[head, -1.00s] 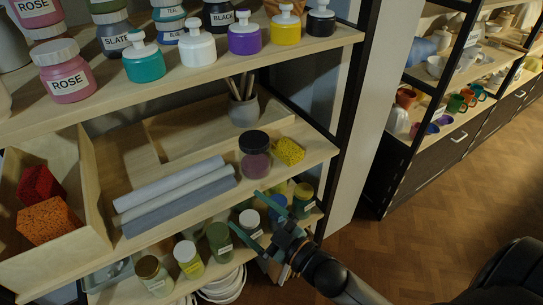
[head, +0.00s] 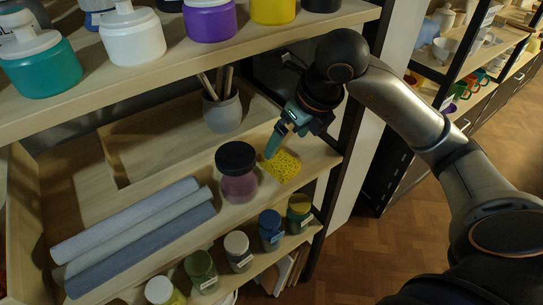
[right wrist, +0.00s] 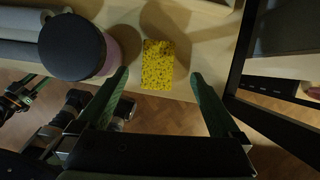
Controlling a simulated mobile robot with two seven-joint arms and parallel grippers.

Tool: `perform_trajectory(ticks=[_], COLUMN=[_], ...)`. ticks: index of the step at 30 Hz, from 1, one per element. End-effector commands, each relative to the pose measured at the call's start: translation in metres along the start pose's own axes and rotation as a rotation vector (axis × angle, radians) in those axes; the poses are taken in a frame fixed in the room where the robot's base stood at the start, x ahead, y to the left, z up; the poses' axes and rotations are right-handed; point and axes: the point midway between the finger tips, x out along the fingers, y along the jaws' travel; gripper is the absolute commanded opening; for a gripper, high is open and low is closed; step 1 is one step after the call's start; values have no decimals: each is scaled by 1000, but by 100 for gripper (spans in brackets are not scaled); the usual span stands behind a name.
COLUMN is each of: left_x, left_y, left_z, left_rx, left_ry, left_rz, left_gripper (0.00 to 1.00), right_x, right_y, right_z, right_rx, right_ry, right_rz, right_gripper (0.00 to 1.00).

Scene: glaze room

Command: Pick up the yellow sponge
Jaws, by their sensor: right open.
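The yellow sponge (head: 282,167) with dark specks lies on the middle shelf (head: 318,158), near its right end, just right of a dark-lidded jar (head: 238,180). My right gripper (head: 275,141) is above and behind the sponge in the head view, its fingers pointing down. In the right wrist view the sponge (right wrist: 158,65) shows ahead of the open green fingers (right wrist: 160,82), roughly midway between them and not held. One finger is close to the jar's side.
Rolled grey cloths (head: 135,235) lie left of the jar. A cup with wooden tools (head: 222,110) stands behind it. The upper shelf (head: 200,65) holds paint jars above, and a black post (head: 350,140) stands at the right. Small labelled jars (head: 238,250) stand below.

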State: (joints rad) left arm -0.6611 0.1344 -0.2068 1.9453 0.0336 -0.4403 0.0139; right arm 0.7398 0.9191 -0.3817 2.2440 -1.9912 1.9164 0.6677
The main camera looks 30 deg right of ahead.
Motion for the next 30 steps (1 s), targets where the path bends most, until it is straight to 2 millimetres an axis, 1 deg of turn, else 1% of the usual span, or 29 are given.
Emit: perform_trajectory(ticks=[5,10,14,18,21,27,28,30], left_x=[3,2,1,1,0,0,0,0], left_y=[-1,0,0,1,1,2,2,2], left_z=[-4,-2,1,5,6,6,6,6], left_rx=[2,2,1,-1,-1,-1,-1,-1], left_ry=[10,6,1,-5,-9,-9,-9,-9], left_rz=[-1,0,1,2,3,3,3,3], left_gripper=[50,50,50,50,50,50,50,50], right_x=[14,32,52,70,75,75,75,75], right_y=[-1,1,4,4,4,4,4,4], right_z=[-1,-4,-8,-8,-8,-7,-7,-7], right_rx=[1,0,0,0,0,-1,-1,-1], right_ry=[5,6,8,4,3,2,2,2], right_rz=[-4,-2,-1,-1,-1,-1,-1,-1], right_gripper=[100,100,100,100,100,100,98,90])
